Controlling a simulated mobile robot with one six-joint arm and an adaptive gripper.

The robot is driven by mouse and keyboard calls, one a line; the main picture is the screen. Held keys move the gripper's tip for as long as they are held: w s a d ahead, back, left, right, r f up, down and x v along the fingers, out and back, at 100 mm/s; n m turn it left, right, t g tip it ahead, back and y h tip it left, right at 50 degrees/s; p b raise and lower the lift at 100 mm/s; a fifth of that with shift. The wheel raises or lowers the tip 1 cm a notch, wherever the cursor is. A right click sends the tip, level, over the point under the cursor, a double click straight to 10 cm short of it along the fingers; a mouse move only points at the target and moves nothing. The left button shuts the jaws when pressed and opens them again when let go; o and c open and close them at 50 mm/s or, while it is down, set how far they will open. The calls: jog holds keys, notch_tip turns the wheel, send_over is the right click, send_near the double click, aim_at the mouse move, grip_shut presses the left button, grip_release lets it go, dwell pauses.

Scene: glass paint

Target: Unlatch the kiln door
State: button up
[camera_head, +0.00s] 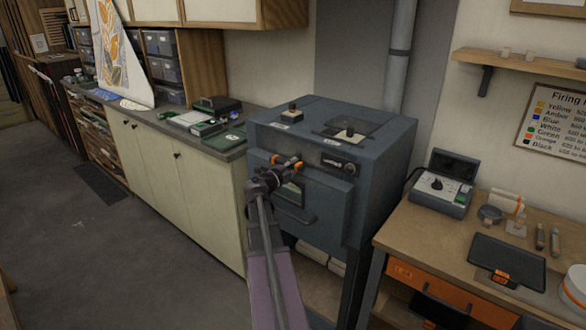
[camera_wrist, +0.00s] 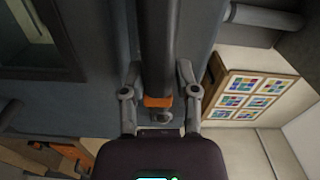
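The blue-grey kiln (camera_head: 395,150) stands in the middle of the head view. Its front door (camera_head: 330,213) has a small window (camera_head: 292,194) and a bar handle, and looks closed. My gripper (camera_head: 284,166) is at the upper left of the door front, at the latch, whose orange parts show on both sides of it. In the wrist view a dark latch bar (camera_wrist: 158,45) with an orange band runs between the two fingers of my gripper (camera_wrist: 158,66). The fingertips lie close along both its sides and look shut on it. The latch's mounting is hidden behind my gripper.
A cream cabinet with a long counter (camera_head: 232,148) adjoins the kiln on the left. A wooden workbench (camera_head: 415,222) with a control box (camera_head: 442,190) and a dark tray (camera_head: 507,260) stands on the right. The grey floor (camera_head: 100,240) at left is mostly clear.

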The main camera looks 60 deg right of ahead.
jog(key=shift+o, duration=1)
jog(key=shift+d, duration=0.1)
jog(key=a, duration=1.2)
jog(key=shift+w, duration=0.45)
jog(key=shift+a, duration=0.1)
